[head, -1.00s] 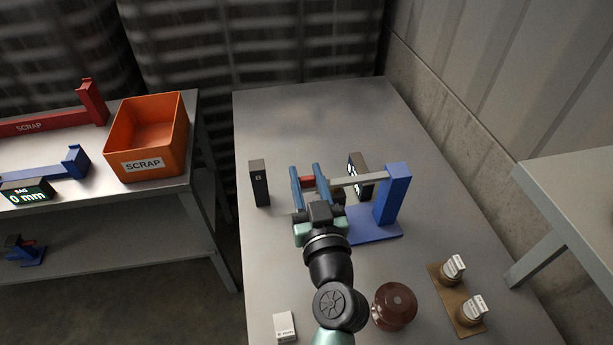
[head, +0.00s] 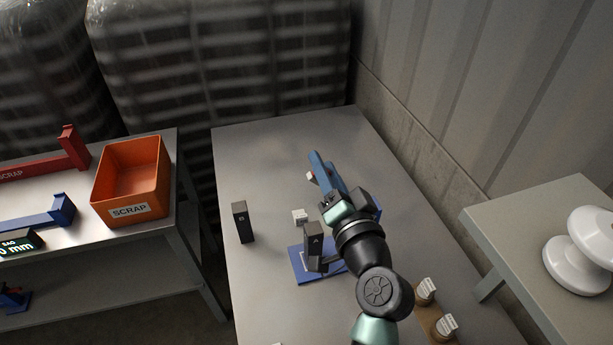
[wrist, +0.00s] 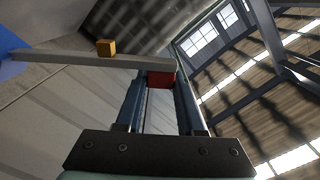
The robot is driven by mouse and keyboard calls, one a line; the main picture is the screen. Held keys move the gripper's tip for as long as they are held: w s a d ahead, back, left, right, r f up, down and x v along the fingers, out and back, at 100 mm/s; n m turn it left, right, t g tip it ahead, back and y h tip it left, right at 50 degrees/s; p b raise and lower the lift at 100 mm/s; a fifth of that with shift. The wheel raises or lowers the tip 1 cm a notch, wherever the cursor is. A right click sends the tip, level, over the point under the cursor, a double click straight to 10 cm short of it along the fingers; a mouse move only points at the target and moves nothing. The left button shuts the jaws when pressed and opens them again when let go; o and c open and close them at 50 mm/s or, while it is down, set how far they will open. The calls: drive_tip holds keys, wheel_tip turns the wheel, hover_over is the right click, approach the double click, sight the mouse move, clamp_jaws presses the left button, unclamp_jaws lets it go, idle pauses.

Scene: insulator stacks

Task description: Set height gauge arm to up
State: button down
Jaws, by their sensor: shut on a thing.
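The height gauge has a blue base (head: 304,268) on the middle table. Its upright is mostly hidden behind my arm in the head view; a blue part shows at the left edge of the wrist view (wrist: 10,58). The gauge's grey arm (wrist: 85,62) runs across the wrist view, with a small yellow block (wrist: 107,47) on it and a red tip (wrist: 162,79) at its end. My gripper (head: 318,170) is shut on the red tip, which sits between the blue fingers (wrist: 160,98). The gauge arm's exact angle is unclear in the head view.
A dark block marked B (head: 242,222) and one marked A (head: 314,245) stand on the table, with a small white piece (head: 300,216) nearby. Capped pieces (head: 427,290) stand front right. An orange scrap bin (head: 128,211) is left; a white insulator (head: 583,250) is right. The table's back is clear.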

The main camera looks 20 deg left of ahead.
drive_tip(key=w+d+r+m+p, duration=0.1)
drive_tip(key=w+d+r+m, duration=0.1)
drive_tip(key=w+d+m, duration=0.2)
drive_tip(key=shift+d+r+m, duration=0.35)
drive_tip(key=shift+d+m, duration=0.35)
drive_tip(key=shift+d, duration=0.4)
drive_tip(key=shift+w, duration=0.1)
drive_tip(key=c, duration=0.5)
unclamp_jaws()
drive_tip(key=b+v, duration=0.2)
drive_tip(key=v, duration=1.1)
